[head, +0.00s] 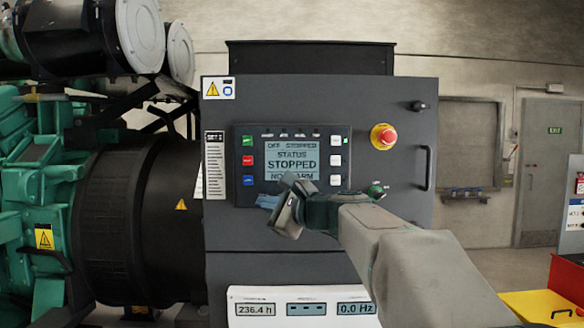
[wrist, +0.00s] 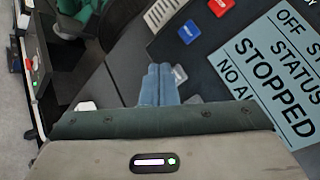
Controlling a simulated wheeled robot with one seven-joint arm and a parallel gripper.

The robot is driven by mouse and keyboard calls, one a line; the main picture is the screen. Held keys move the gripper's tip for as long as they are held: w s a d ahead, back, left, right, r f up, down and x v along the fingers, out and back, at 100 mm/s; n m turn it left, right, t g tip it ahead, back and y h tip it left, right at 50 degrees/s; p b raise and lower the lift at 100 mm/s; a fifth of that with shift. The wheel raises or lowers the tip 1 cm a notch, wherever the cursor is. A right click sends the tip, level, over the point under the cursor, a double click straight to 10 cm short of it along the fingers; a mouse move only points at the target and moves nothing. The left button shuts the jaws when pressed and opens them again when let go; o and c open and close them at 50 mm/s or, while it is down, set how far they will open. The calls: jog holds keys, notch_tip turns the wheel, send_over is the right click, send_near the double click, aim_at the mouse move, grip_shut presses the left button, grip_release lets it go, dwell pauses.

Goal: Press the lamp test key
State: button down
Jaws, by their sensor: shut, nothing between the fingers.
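The dark control panel (head: 257,135) is on the front of the grey cabinet. Its screen (head: 291,160) reads STOPPED. Green, red and blue keys (head: 248,180) run down its left side, and white keys (head: 335,160) down its right. My gripper (head: 267,201) is shut and empty at the panel's lower edge, hiding part of the bottom row. In the wrist view, its blue fingers (wrist: 158,72) point at the panel below the blue key (wrist: 188,32). A small grey key (wrist: 179,73) shows just right of the fingertips. No lamp test label is readable, and contact cannot be told.
A red emergency stop (head: 383,136) and a small green-marked switch (head: 376,190) sit right of the panel. A cabinet handle (head: 423,168) sticks out farther right. Lower meters (head: 305,308) are below. The green engine (head: 35,190) stands left.

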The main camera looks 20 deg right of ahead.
jog(key=shift+w+d, duration=0.15)
jog(key=shift+w, duration=0.25)
jog(key=shift+w+d, duration=0.15)
jog(key=shift+w, duration=0.25)
dwell(0.6)
jog(key=shift+s+a+b, duration=0.3)
jog(key=shift+s+b, duration=0.1)
jog(key=shift+s, duration=0.45)
jog(key=s, duration=0.2)
jog(key=s+a+b, duration=0.1)
jog(key=s, duration=0.2)
jog(key=shift+s+a, duration=0.35)
jog(key=shift+a, duration=0.05)
dwell(0.3)
